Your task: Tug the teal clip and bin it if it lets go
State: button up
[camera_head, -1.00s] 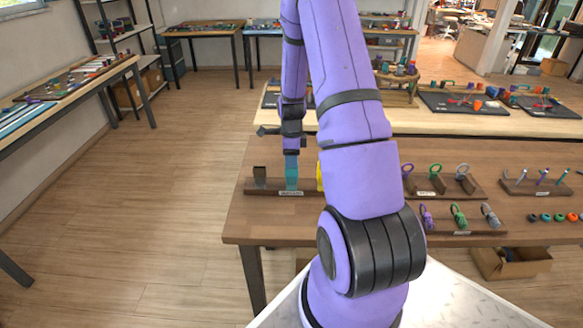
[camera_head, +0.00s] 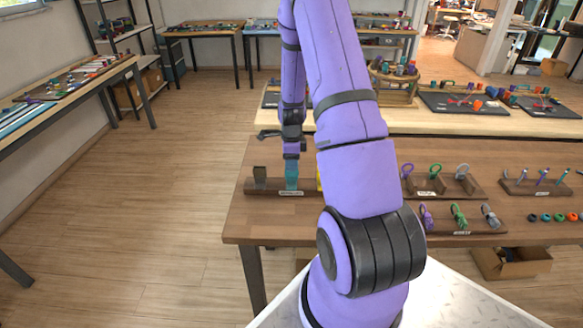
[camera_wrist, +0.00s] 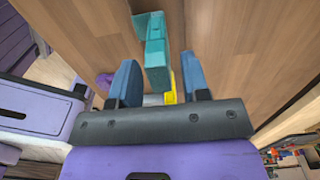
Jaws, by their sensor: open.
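The teal clip (camera_head: 291,178) stands upright on a low dark wooden rack (camera_head: 262,188) at the left end of the front table. My gripper (camera_head: 292,157) is right above it in the head view. In the wrist view the blue fingers of my gripper (camera_wrist: 161,82) are apart. The teal clip (camera_wrist: 155,50) shows between and beyond the fingertips, with a gap to each finger. Nothing is gripped. My forearm hides the right part of the rack. No bin can be made out for certain.
A brown clip (camera_head: 260,174) stands left of the teal one. A yellow piece (camera_wrist: 170,92) shows close to the right finger. Racks with rings and cords (camera_head: 440,184) stand further right. An open cardboard box (camera_head: 511,263) is below the table. The floor at left is clear.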

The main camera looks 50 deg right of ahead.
grip_shut()
dwell(0.5)
jog(key=shift+f, duration=0.1)
dwell(0.4)
jog(key=shift+o, duration=2.1)
grip_release()
jog(key=shift+r, duration=3)
jog(key=shift+r, duration=0.1)
